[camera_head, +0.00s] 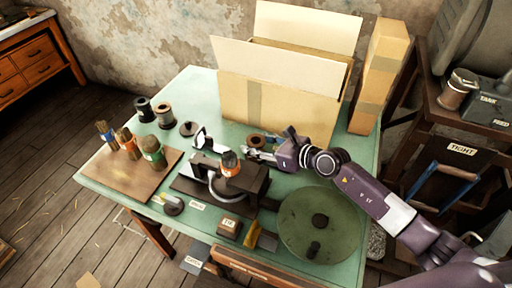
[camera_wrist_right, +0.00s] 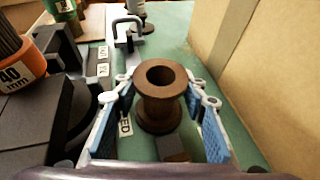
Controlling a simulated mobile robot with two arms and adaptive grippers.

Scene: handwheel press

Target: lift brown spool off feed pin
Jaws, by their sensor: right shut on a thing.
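The brown spool (camera_wrist_right: 160,112) stands upright between the blue-padded fingers of my right gripper (camera_wrist_right: 162,118) in the wrist view, with its open bore facing up. My right gripper is shut on it. In the head view the spool (camera_head: 256,139) shows at the fingertips of my right gripper (camera_head: 262,151), beside the press and in front of the cardboard box. The feed pin is hidden, and I cannot tell whether the spool is still around it. A label reading "ED" (camera_wrist_right: 126,126) shows beside the spool, partly covered. My left gripper is not in view.
The black press (camera_head: 225,185) stands close to the left of my gripper. A large open cardboard box (camera_head: 275,105) rises just behind. A round green handwheel (camera_head: 318,224) lies in front.

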